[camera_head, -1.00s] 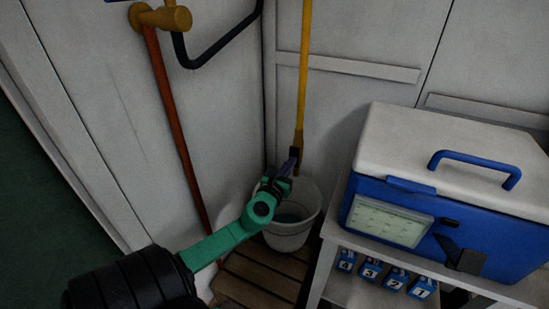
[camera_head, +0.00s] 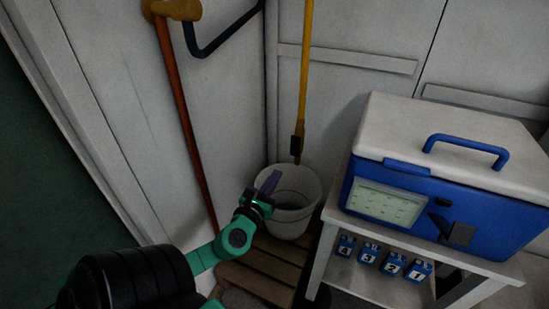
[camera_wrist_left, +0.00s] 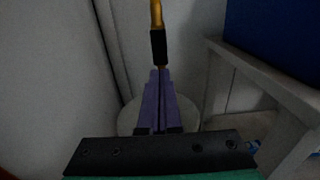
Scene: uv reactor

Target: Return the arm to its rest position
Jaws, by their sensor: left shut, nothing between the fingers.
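My left arm, green with a black joint, comes in from the lower left of the head view. Its left gripper (camera_head: 270,181) has purple fingers and is over the near left rim of the white bucket (camera_head: 290,222). The gripper is shut and empty. The left wrist view shows its purple fingers (camera_wrist_left: 159,85) together, with the bucket (camera_wrist_left: 190,108) behind them. A yellow pole (camera_head: 305,70) with a black grip (camera_head: 297,145) stands at the corner, apart from the fingers in the head view. My right gripper is not in view.
A blue and white box (camera_head: 450,170) sits on a grey stand (camera_head: 332,215) at right, with several numbered blue blocks (camera_head: 394,264) on its lower shelf. A wooden slatted pallet (camera_head: 262,283) lies under the bucket. A red-brown pole (camera_head: 184,120) leans at the left wall.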

